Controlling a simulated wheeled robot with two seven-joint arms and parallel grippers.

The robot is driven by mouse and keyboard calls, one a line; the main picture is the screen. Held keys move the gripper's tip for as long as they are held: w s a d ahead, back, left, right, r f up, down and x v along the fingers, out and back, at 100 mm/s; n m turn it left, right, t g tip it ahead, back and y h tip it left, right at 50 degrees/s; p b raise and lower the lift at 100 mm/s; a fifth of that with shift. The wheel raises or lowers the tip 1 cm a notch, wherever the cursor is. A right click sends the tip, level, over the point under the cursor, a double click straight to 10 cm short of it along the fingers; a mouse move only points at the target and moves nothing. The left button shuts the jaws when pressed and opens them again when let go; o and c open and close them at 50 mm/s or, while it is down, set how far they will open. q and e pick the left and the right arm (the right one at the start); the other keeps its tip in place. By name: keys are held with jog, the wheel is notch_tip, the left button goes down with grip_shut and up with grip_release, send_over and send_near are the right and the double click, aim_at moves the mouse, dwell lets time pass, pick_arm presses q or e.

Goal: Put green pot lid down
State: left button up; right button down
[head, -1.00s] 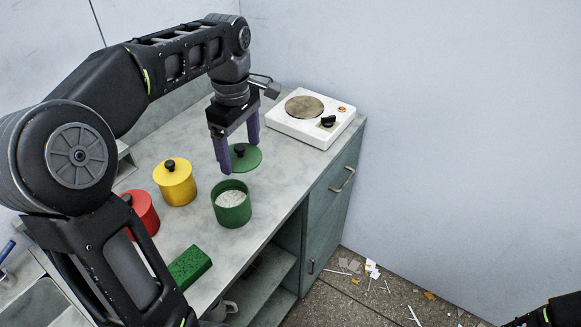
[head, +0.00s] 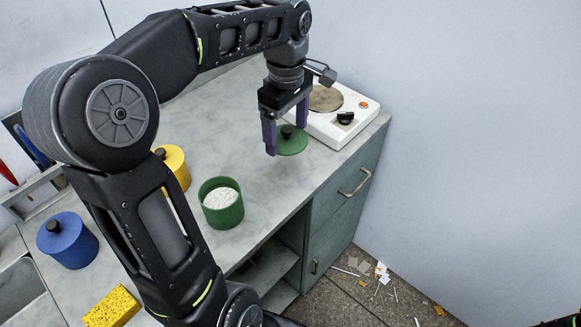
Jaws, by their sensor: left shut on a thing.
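The green pot lid (head: 293,144) is a flat disc with a black knob, near the front left side of the hot plate. My left gripper (head: 287,128) points down and is shut on the lid, its purple fingers on either side of the knob. I cannot tell whether the lid touches the counter or hangs just above it. The green pot (head: 223,211) stands open to the left of the lid, with white grainy contents. My right gripper is not in view.
A white hot plate (head: 330,125) stands at the counter's far end. A yellow lidded pot (head: 176,166), a blue lidded pot (head: 70,245) and a yellow sponge (head: 112,308) are on the left. The counter (head: 265,190) is bare between the green pot and the lid.

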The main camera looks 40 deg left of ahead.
pick_arm(q)
send_over(288, 171)
jog(key=shift+f, duration=3.15)
jog(key=shift+s+f, duration=0.1)
jog(key=shift+f, duration=1.75)
jog(key=shift+f, duration=0.1)
jog(key=shift+f, duration=0.15)
jog(key=o, duration=1.2)
notch_tip(288, 171, up, 12)
jog(key=shift+r, duration=0.25)
